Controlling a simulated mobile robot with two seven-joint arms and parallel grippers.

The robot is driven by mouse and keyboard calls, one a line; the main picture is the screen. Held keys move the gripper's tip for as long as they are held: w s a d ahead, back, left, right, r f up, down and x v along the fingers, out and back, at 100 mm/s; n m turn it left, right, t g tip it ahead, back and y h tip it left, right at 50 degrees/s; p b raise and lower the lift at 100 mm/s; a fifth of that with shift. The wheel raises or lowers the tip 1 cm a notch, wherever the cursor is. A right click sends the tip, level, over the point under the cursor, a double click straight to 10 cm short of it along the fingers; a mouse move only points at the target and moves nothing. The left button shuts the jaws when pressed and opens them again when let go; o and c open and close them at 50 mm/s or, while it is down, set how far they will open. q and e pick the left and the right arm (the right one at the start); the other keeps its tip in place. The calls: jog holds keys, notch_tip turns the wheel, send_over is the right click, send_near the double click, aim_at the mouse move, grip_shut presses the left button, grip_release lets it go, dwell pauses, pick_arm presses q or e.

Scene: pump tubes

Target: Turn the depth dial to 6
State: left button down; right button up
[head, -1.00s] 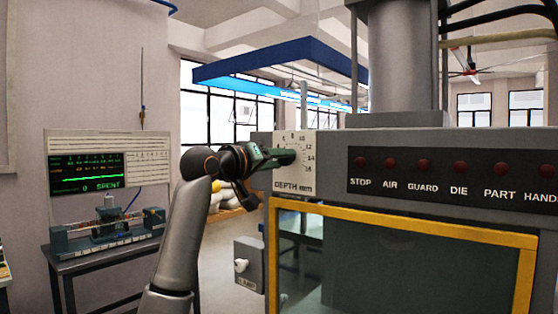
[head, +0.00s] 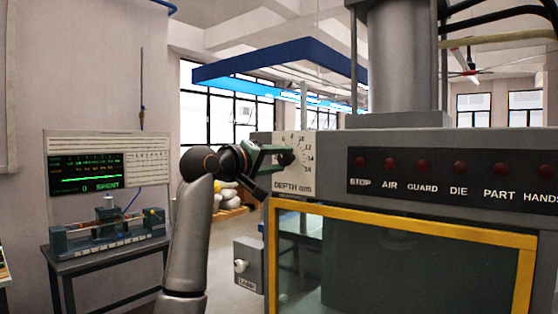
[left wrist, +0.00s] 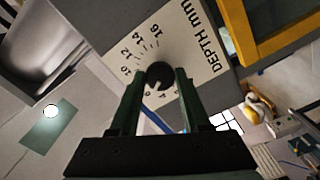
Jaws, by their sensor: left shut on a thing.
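The depth dial is a small dark round knob (left wrist: 159,75) on a white scale plate (left wrist: 195,45) marked "DEPTH mm". In the head view the plate (head: 292,187) is on the left end of the machine's front. My left gripper (head: 284,155) is at the knob. In the left wrist view its two green fingers (left wrist: 160,78) are shut on the knob, one on each side. A pale mark on the knob's edge points toward the low end of the scale, close to the 6. The fingers hide part of the scale. My right gripper is not in view.
A row of red lamps (head: 422,165) on a black panel runs to the right of the dial. A yellow-framed guard window (head: 400,226) lies below. A small grey lamp box (head: 248,264) hangs lower left. A bench with a green display (head: 86,174) stands at the left.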

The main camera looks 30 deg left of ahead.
pick_arm(q)
jog(key=shift+c, duration=1.8)
grip_release()
jog(key=shift+s, duration=0.1)
jog(key=s+a+b, duration=0.1)
jog(key=s+b, duration=0.3)
jog(key=s, duration=0.8)
jog(key=shift+s, duration=0.2)
